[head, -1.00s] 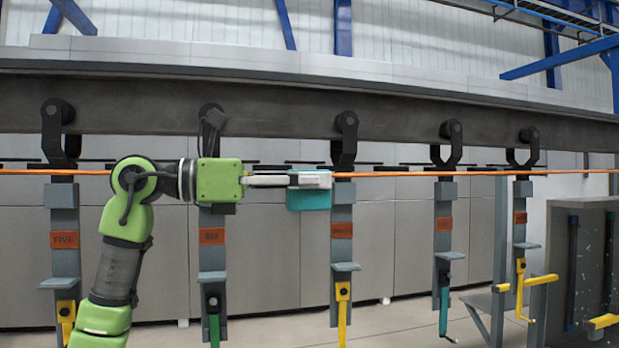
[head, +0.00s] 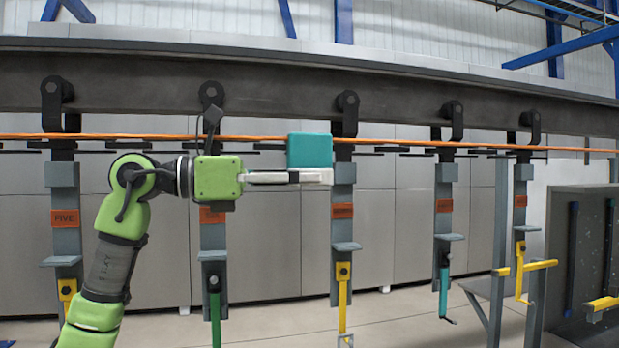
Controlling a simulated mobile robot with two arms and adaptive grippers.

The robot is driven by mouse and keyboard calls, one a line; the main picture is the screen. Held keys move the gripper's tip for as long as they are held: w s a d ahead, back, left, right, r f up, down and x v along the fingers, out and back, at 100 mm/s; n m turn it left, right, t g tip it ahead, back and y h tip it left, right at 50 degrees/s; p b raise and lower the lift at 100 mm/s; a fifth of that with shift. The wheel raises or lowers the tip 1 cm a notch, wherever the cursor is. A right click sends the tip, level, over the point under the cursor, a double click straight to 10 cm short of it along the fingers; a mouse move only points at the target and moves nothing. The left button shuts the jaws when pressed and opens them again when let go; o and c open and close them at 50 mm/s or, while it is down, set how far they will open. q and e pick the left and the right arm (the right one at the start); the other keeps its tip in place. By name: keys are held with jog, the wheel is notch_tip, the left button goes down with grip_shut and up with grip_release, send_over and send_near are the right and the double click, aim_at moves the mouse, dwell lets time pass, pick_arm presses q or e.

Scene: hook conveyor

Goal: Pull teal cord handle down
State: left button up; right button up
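The teal handle (head: 309,151) is a flat block at the orange cord (head: 420,143), with its top at the cord's height. My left gripper (head: 328,177) points right, seen side-on, just below the handle. Its pale fingers run along the block's lower edge, with no finger seen across the block's face. Whether they touch it, and how far apart they are, I cannot tell. My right gripper is not in view.
A dark overhead rail (head: 280,88) carries several trolleys with hanging grey bars, one with a FIVE label (head: 65,218). They hang close around the cord. A grey rack (head: 581,250) with coloured hooks stands at the right.

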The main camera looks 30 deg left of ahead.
pick_arm(q)
jog(key=v, duration=1.2)
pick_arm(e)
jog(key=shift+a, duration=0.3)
pick_arm(q)
jog(key=shift+w, duration=0.1)
